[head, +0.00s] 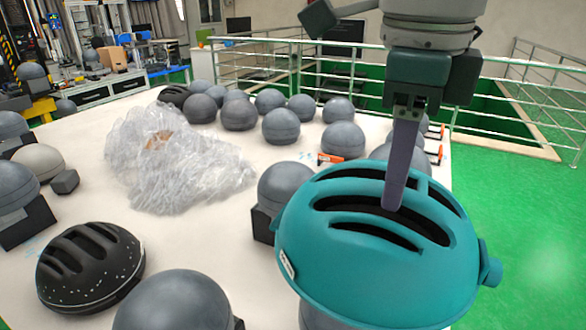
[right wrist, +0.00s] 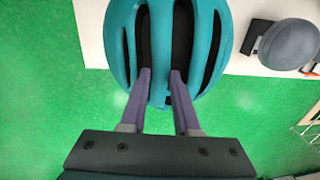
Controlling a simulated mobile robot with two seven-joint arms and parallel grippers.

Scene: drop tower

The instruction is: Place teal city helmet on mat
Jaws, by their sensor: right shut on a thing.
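The teal city helmet (head: 375,255) is large at the front right of the head view, over the right edge of the table. It also shows at the top of the right wrist view (right wrist: 158,85). My right gripper (head: 398,205) comes down from above, its fingers in the helmet's vent slots. In the right wrist view my right gripper (right wrist: 160,75) is shut on the rib between two slots. A grey dome shows partly below the helmet; whether they touch is hidden. My left gripper is not in view. I cannot make out a mat.
The white table (head: 230,240) carries several grey domes (head: 281,126), a crumpled clear plastic heap (head: 170,160) and a black speckled helmet (head: 90,265). A grey dome (head: 180,302) stands at the front. Metal railings and open green floor (head: 530,220) lie to the right.

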